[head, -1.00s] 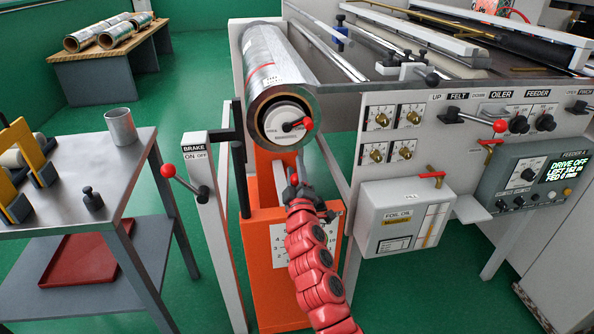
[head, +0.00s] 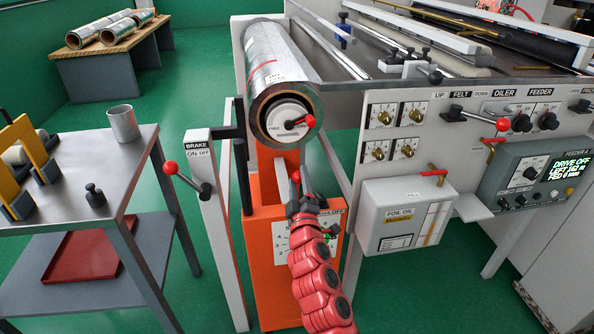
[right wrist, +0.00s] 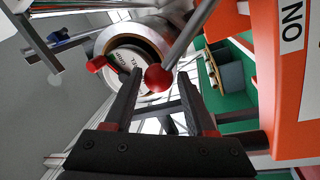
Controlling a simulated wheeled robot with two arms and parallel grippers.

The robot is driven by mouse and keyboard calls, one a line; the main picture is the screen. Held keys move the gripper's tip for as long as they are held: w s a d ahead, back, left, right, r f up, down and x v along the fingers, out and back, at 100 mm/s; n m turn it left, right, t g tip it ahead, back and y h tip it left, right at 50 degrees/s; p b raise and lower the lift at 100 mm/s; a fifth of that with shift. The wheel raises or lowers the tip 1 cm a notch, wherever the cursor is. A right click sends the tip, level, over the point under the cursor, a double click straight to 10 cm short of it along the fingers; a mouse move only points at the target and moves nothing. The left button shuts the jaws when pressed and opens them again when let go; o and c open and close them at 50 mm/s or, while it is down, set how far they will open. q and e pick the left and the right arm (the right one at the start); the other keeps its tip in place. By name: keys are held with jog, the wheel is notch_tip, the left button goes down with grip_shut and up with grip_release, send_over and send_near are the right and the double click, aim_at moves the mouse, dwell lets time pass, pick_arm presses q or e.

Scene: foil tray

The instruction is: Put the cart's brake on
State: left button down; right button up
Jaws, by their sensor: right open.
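The orange cart (head: 270,235) stands under the foil roll (head: 272,55). A brake label ending in OFF (head: 330,212) shows on its upper right, partly covered by my gripper. A red ball knob (head: 296,176) on a grey lever rises at the cart's top; in the right wrist view the knob (right wrist: 158,78) and its rod (right wrist: 190,35) show close up. My right gripper (head: 294,190) is open at the knob. In the right wrist view its fingers (right wrist: 157,92) lie on either side of the knob; contact cannot be told. My left gripper is not in view.
A white post (head: 213,240) marked BRAKE ON OFF, with its own red-knobbed lever (head: 171,168), stands left of the cart. A grey side table (head: 75,185) is further left. The foil oil box (head: 405,215) and machine panel are at the right.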

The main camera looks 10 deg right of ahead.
jog(key=s+f, duration=0.2)
jog(key=s, duration=1)
jog(key=shift+s+a+f+b, duration=0.2)
jog(key=shift+s+f+b, duration=0.05)
jog(key=shift+b, duration=0.05)
jog(key=shift+a, duration=0.1)
